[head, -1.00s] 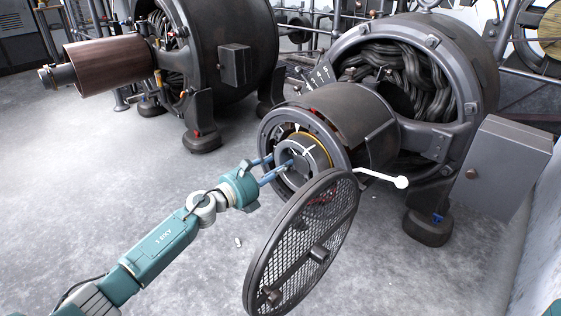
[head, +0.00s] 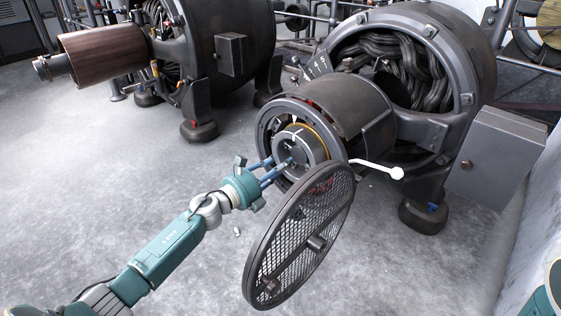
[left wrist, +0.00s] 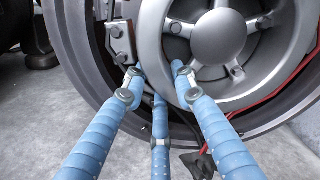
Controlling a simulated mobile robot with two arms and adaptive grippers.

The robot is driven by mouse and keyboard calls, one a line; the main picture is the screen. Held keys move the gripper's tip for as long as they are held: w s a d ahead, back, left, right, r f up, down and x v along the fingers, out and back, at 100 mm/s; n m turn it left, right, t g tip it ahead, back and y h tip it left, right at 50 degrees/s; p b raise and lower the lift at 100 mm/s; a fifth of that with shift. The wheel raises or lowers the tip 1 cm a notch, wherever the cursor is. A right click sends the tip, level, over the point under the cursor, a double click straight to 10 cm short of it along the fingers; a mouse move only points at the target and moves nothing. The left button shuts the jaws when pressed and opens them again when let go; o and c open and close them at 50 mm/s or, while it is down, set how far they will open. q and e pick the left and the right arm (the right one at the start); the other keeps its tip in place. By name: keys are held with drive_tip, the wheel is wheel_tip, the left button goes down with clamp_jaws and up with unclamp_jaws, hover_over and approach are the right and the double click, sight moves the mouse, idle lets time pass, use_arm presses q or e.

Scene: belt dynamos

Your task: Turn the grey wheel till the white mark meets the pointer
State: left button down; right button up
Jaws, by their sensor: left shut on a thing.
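The grey wheel (head: 312,151) sits in the open end of the near dynamo, inside a dark outer ring. A small white pointer (head: 294,119) is above it on the ring. The white mark (head: 298,139) shows on the wheel's upper face, a short gap below the pointer; they look close to lined up. My left gripper (head: 279,163) is shut on the wheel's lower left part. In the left wrist view the blue fingers (left wrist: 160,88) straddle the wheel's rim beside the bolted hub (left wrist: 218,36). Neither mark nor pointer shows there. My right gripper is out of view.
A round mesh cover (head: 302,238) hangs open just right of my left gripper. A white-knobbed lever (head: 396,173) sticks out to the right. A grey box (head: 495,155) is on the dynamo's right. A second dynamo (head: 225,45) stands behind left.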

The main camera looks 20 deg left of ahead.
use_arm(q)
drive_tip(key=shift+f, duration=0.15)
drive_tip(key=shift+d, duration=0.1)
idle(0.3)
drive_tip(key=c, duration=1.4)
unclamp_jaws()
drive_tip(key=shift+s, duration=0.15)
drive_tip(key=shift+s+a, duration=0.2)
drive_tip(key=shift+s, duration=0.1)
drive_tip(key=v, duration=1.1)
drive_tip(key=shift+s, duration=0.1)
